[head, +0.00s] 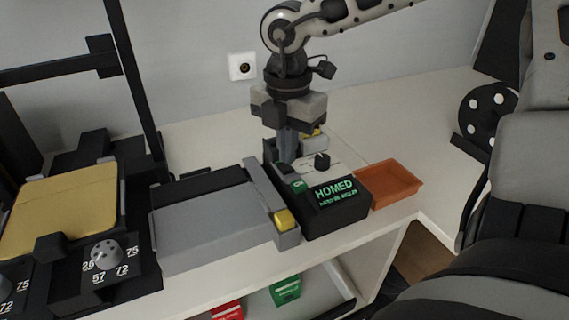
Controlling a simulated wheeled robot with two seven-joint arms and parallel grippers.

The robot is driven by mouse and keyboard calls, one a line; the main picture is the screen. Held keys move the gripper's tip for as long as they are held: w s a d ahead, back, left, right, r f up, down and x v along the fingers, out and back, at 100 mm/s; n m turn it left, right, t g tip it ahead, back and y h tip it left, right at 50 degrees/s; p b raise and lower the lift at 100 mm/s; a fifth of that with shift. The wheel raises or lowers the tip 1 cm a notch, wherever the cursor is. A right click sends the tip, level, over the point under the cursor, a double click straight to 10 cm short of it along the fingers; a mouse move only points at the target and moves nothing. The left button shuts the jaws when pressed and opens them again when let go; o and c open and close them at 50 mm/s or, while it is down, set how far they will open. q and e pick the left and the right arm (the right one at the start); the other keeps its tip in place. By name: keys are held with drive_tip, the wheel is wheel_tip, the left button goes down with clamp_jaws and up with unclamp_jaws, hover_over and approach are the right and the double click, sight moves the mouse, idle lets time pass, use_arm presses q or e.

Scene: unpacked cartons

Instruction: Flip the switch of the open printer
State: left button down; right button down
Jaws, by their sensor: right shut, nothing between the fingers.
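The open-frame printer stands at the left, with a gold bed (62,205) and black frame bars (132,75). A black control box (335,203) stands right of the grey flat unit; its green display reads "HOMED" above a smaller line that I cannot read surely. A small green "ON" mark (298,185) shows at its upper left, and a black knob (322,161) on its top. My right gripper (287,158) points down, shut and empty, at the box's back left. Its fingertips partly hide that area, so I cannot tell whether they touch a switch. My left gripper is out of view.
A grey flat unit (210,225) with a yellow block (285,219) lies between printer and box. An orange tray (391,184) sits right of the box. A dial (106,254) with numbers is at the front left. A wall socket (242,66) is behind. The table's back right is clear.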

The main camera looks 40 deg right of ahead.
sight(287, 169)
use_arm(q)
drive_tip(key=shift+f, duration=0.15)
use_arm(e)
drive_tip(key=shift+f, duration=0.2)
use_arm(q)
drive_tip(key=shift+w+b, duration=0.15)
drive_tip(key=shift+b, duration=0.3)
use_arm(e)
drive_tip(key=shift+f, duration=0.2)
use_arm(q)
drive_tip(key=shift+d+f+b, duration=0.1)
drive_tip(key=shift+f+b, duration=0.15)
drive_tip(key=shift+b, duration=0.25)
use_arm(e)
drive_tip(key=shift+f, duration=0.35)
